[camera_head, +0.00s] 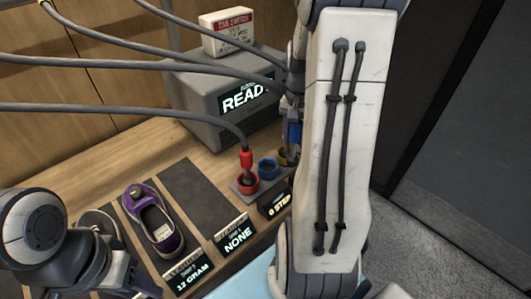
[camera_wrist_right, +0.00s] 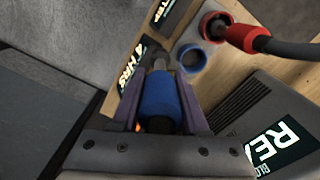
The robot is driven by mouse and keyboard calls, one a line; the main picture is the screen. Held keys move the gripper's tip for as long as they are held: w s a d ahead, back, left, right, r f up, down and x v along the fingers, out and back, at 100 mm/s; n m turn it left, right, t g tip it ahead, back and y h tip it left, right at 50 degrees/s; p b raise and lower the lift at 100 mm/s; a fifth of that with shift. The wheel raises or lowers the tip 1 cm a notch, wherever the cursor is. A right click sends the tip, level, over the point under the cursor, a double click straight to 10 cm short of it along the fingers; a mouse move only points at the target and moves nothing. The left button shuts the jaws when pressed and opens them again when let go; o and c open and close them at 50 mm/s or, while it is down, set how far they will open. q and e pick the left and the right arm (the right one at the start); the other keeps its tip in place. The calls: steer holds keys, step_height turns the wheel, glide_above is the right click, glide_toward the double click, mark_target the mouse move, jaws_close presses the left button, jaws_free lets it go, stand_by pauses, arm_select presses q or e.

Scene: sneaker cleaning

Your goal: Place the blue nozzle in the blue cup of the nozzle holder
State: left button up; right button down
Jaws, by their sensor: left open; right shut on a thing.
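The blue nozzle (camera_wrist_right: 160,94) is clamped between the fingers of my right gripper (camera_wrist_right: 158,100), its grey tip pointing away from the wrist. In the head view the blue nozzle (camera_head: 293,133) shows above the holder's right end, partly hidden by my right arm. The nozzle holder (camera_head: 236,188) has a red cup (camera_head: 248,185), a blue cup (camera_head: 268,168) and a yellow cup (camera_head: 284,157). The blue cup (camera_wrist_right: 192,57) looks empty and lies beside the nozzle tip in the wrist view. My left gripper (camera_head: 128,282) is open at the lower left, partly hidden.
A red nozzle (camera_head: 246,160) with its hose stands in the red cup. A grey READY box (camera_head: 222,98) stands behind the holder, with a timer box (camera_head: 226,32) on top. A purple sneaker (camera_head: 154,218) lies on a dark mat. Several hoses cross overhead.

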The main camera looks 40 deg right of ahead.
steer(key=w+a+f+p, duration=0.2)
steer(key=w+f, duration=0.6)
steer(key=f, duration=0.1)
steer(key=shift+w+p, duration=0.2)
steer(key=shift+p, duration=0.15)
steer(key=shift+f, duration=0.25)
steer(key=shift+c, duration=2.1)
jaws_free()
step_height(320, 180, up, 12)
steer(key=b, duration=0.1)
steer(key=shift+r, duration=0.15)
